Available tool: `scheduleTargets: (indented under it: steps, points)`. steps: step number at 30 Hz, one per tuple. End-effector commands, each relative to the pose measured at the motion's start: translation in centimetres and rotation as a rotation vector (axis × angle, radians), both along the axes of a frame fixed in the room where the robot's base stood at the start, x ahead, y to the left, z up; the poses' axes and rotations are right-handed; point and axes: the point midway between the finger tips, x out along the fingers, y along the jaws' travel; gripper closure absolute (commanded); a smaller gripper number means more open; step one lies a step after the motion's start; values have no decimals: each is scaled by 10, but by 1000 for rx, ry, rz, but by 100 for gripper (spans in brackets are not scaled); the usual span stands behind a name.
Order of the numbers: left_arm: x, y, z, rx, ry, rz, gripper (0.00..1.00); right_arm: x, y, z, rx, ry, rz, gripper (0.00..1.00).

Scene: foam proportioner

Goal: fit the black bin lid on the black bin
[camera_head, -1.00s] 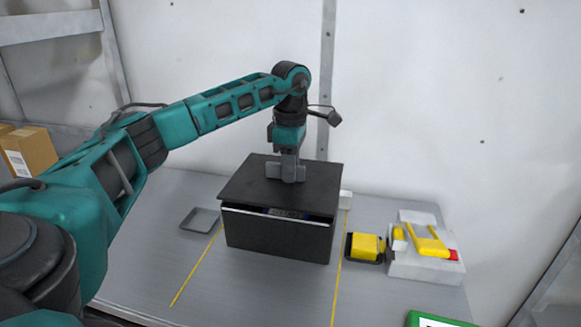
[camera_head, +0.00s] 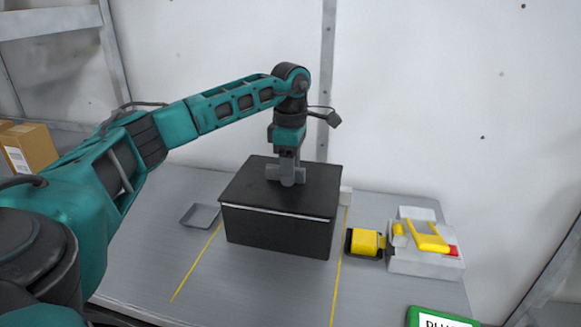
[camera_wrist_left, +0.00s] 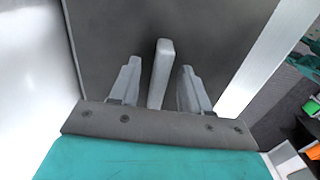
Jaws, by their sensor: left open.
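The black bin (camera_head: 278,234) stands on the grey table between two yellow lines. The black bin lid (camera_head: 315,190) lies flat on top of it, and only a thin light line shows along the front between lid and bin. My left gripper (camera_head: 286,178) is above the middle of the lid, pointing down. In the left wrist view, its two fingers (camera_wrist_left: 159,88) stand open on either side of the lid's grey upright handle (camera_wrist_left: 161,70), with gaps at both sides. The lid's dark top (camera_wrist_left: 110,40) also shows there. My right gripper is not in view.
A small grey tray (camera_head: 200,216) lies left of the bin. To the right are a yellow block in a black holder (camera_head: 364,243) and a white case (camera_head: 425,262) with yellow parts. A green-framed sign (camera_head: 440,317) is at the front right. A wall stands close behind the table.

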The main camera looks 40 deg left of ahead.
Motion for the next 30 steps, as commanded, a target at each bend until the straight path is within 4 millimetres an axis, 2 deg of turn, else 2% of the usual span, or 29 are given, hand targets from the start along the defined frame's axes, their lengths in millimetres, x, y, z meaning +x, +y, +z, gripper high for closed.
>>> scheduleTargets:
  steps: [5,8,18,22,25,30]
  points:
    - [0,0,6,0,-1,0,53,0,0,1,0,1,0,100]
    - [1,0,19,-1,-5,0,53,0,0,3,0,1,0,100]
    - [1,-1,93,-1,-4,0,53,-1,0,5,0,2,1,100]
    - [1,0,115,0,-4,1,53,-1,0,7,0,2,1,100]
    - [1,0,126,0,-1,0,53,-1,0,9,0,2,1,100]
    - [1,0,132,0,0,0,53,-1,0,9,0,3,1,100]
